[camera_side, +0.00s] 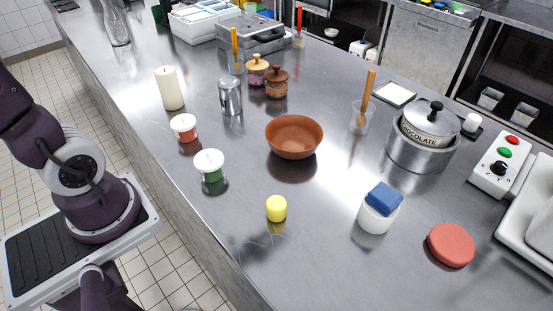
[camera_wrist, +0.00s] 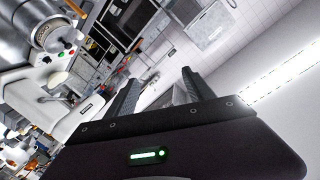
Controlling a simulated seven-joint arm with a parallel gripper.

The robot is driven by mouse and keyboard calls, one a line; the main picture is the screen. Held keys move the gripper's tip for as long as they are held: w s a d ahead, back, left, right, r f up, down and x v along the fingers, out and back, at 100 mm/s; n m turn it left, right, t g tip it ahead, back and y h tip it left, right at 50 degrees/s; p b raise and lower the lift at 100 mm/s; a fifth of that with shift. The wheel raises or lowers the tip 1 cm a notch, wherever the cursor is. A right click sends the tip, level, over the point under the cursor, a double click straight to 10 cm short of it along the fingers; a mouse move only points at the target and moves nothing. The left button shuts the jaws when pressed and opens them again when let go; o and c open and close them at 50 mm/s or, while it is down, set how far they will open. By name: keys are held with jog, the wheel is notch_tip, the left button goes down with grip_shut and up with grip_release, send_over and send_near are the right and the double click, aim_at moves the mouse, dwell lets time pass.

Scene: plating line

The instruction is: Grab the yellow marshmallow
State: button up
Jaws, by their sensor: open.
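The yellow marshmallow (camera_side: 276,208) is a small upright cylinder on the steel counter (camera_side: 190,235), near its front edge in the side view. It stands apart from the other things. My gripper (camera_wrist: 158,82) shows only in the wrist view, with its two dark fingers spread and nothing between them. It points away across the kitchen toward the wall, and the marshmallow cannot be made out in that view. In the side view my arm is at the left, off the counter, and its gripper is out of frame.
A brown bowl (camera_side: 294,136) stands behind the marshmallow. A green-filled cup (camera_side: 209,165) is to its left. A white tub with a blue sponge (camera_side: 378,207) and a red disc (camera_side: 450,245) are to its right. The counter right around the marshmallow is clear.

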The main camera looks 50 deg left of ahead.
aim_at(271, 199)
jog(key=s+d+f+m+g+h, duration=0.3)
jog(key=d+f+m+g+h, duration=0.35)
jog(key=d+m+h, duration=0.2)
jog(key=s+f+m+g+h, duration=0.1)
jog(key=s+f+g+h, duration=0.15)
jog(key=s+g, duration=0.3)
jog(key=s+f+m+g+h, duration=0.1)
jog(key=s+f+g, duration=0.3)
jog(key=s, duration=0.2)
jog(key=f, duration=2.2)
jog(key=shift+s+a+f, duration=0.25)
jog(key=shift+a, duration=0.1)
jog(key=x, duration=0.2)
jog(key=f+x, duration=0.1)
jog(key=x, duration=0.4)
jog(key=shift+w+a+f, duration=0.2)
jog(key=shift+w+a, duration=0.05)
jog(key=shift+w, duration=0.05)
jog(key=shift+d, duration=0.15)
jog(key=c, duration=0.9)
